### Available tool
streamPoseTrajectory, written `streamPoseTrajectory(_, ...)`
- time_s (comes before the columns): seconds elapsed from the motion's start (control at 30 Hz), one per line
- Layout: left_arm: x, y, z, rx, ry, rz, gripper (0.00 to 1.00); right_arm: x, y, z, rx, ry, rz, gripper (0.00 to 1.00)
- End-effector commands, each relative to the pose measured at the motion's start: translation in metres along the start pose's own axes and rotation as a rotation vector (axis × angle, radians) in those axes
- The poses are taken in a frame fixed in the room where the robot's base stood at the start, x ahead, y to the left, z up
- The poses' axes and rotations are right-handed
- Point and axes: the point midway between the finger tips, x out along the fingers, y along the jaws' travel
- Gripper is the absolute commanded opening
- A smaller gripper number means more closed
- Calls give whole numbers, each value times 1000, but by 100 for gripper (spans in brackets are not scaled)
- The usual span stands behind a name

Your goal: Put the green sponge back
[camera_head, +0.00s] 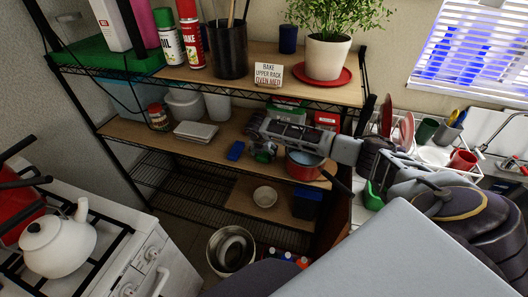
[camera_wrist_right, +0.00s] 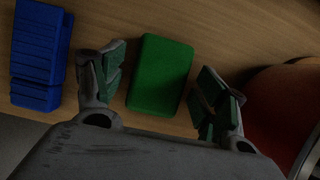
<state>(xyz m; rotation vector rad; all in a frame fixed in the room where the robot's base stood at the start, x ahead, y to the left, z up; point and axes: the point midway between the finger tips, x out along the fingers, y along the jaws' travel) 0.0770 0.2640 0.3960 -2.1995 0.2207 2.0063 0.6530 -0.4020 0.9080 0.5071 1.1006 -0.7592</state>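The green sponge (camera_wrist_right: 160,74) lies flat on the wooden shelf in the right wrist view. My right gripper (camera_wrist_right: 164,82) is open, with one finger on each side of the sponge and a small gap at both sides. In the head view my right gripper (camera_head: 262,152) reaches in from the right over the middle shelf (camera_head: 125,129). The sponge is mostly hidden by the gripper there. My left gripper is not in view.
A blue object (camera_wrist_right: 40,60) lies left of the gripper; it also shows in the head view (camera_head: 235,150). A red pot (camera_head: 304,165) stands close at the right. The upper rack (camera_head: 215,78) hangs above. A stove with a white kettle (camera_head: 58,240) is at left.

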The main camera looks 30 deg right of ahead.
Motion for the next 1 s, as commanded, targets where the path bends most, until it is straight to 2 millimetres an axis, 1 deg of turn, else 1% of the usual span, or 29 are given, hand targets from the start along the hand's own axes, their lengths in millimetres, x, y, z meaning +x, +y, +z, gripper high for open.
streamPoseTrajectory(0.27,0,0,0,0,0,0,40,0,0,0,0,0,0,74)
streamPoseTrajectory(0.47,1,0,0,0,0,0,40,-5,0,1,0,0,0,74)
streamPoseTrajectory(0.67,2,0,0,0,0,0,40,-20,0,1,0,0,1,74)
streamPoseTrajectory(0.93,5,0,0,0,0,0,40,-53,1,1,0,-1,2,74)
streamPoseTrajectory(1.0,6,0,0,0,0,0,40,-55,1,-8,-3,1,0,74)
